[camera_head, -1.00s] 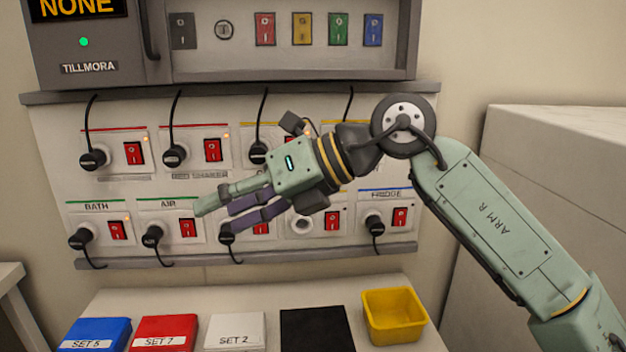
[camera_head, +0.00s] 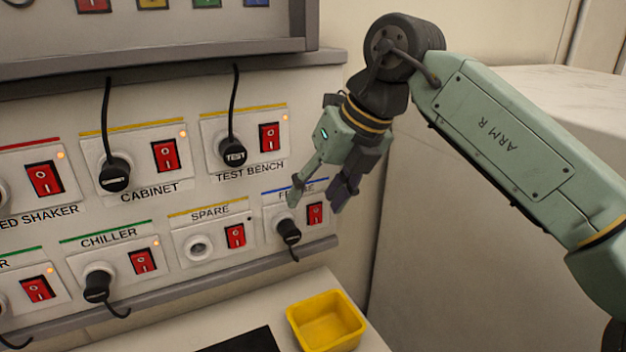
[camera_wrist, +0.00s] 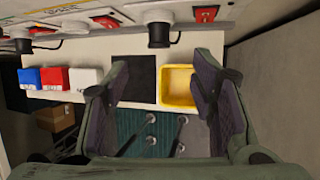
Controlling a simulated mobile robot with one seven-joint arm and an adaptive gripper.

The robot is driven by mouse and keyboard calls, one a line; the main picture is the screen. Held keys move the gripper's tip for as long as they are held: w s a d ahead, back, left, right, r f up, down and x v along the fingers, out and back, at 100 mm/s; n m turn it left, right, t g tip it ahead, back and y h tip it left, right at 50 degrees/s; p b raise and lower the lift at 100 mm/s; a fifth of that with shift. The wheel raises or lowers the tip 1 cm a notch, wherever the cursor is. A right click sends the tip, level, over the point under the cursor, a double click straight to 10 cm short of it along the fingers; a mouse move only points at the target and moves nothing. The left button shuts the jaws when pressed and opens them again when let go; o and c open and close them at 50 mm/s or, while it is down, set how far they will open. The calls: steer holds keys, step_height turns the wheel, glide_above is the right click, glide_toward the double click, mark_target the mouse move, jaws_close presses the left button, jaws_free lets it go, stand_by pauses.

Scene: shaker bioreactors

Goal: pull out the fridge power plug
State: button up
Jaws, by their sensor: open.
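The fridge power plug (camera_head: 288,231) is a black plug seated in the fridge socket at the lower right of the panel, with a short cord hanging below. The fridge label above it is partly hidden by my gripper (camera_head: 318,197). The red fridge switch (camera_head: 315,213) is right of the plug. My gripper is open and empty, its fingers in front of and just above the fridge socket, apart from the plug as far as I can tell. In the wrist view, the open fingers (camera_wrist: 163,85) point at the shelf, and a black plug (camera_wrist: 158,35) shows at the top between them.
The empty spare socket (camera_head: 198,247) is left of the fridge socket; the chiller plug (camera_head: 97,287) is further left. Below stand a yellow bin (camera_head: 326,320) and a black mat (camera_head: 240,342). A large pale block (camera_head: 490,200) stands close on the right.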

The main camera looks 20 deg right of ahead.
mark_target(294, 233)
steer(key=p+x, duration=0.2)
steer(key=x, duration=0.7)
steer(key=shift+a+f, duration=0.15)
steer(key=shift+f, duration=0.25)
jaws_close()
steer(key=shift+s, duration=0.15)
steer(key=shift+s+b, duration=0.3)
steer(key=shift+s, duration=0.15)
steer(key=shift+s, duration=0.15)
steer(key=shift+s+b, duration=0.4)
steer(key=shift+s, duration=0.15)
